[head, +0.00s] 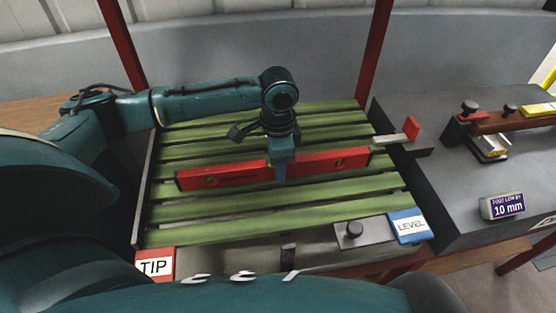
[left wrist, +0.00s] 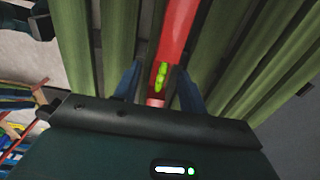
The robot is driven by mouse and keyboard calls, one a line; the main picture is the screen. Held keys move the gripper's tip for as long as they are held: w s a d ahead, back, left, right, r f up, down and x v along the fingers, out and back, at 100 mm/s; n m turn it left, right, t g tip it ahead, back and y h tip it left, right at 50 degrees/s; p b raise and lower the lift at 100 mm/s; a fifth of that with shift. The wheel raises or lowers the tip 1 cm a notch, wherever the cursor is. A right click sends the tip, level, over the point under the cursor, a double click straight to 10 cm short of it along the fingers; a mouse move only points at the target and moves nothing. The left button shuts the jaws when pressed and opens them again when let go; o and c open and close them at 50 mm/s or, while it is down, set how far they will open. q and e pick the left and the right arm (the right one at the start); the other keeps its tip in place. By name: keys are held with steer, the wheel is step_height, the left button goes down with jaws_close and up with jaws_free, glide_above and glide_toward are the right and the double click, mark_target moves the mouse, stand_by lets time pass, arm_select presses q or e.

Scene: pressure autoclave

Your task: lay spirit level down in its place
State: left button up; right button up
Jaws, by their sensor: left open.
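The red spirit level (head: 225,176) lies lengthwise across the green slatted rack (head: 200,212) in the head view. My left gripper (head: 281,172) points down over the middle of the level and hides a small part of it. In the left wrist view the level (left wrist: 180,30) runs up between the two blue fingers of my left gripper (left wrist: 160,88), with its yellow-green vial (left wrist: 161,76) showing between them. The fingers stand apart on either side of the level, with gaps visible. My right gripper is not in view.
A blue "LEVEL" label (head: 409,226) and a red "TIP" label (head: 155,266) sit at the rack's near edge. A black knob (head: 355,230) stands beside the blue label. A grey bench (head: 440,190) at right carries a "10 mm" sign (head: 502,206) and clamp parts. Red posts rise behind.

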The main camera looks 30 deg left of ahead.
arm_select(q)
step_height(320, 180, up, 12)
steer(key=shift+r+p, duration=0.15)
steer(key=shift+p, duration=0.3)
stand_by(0.5)
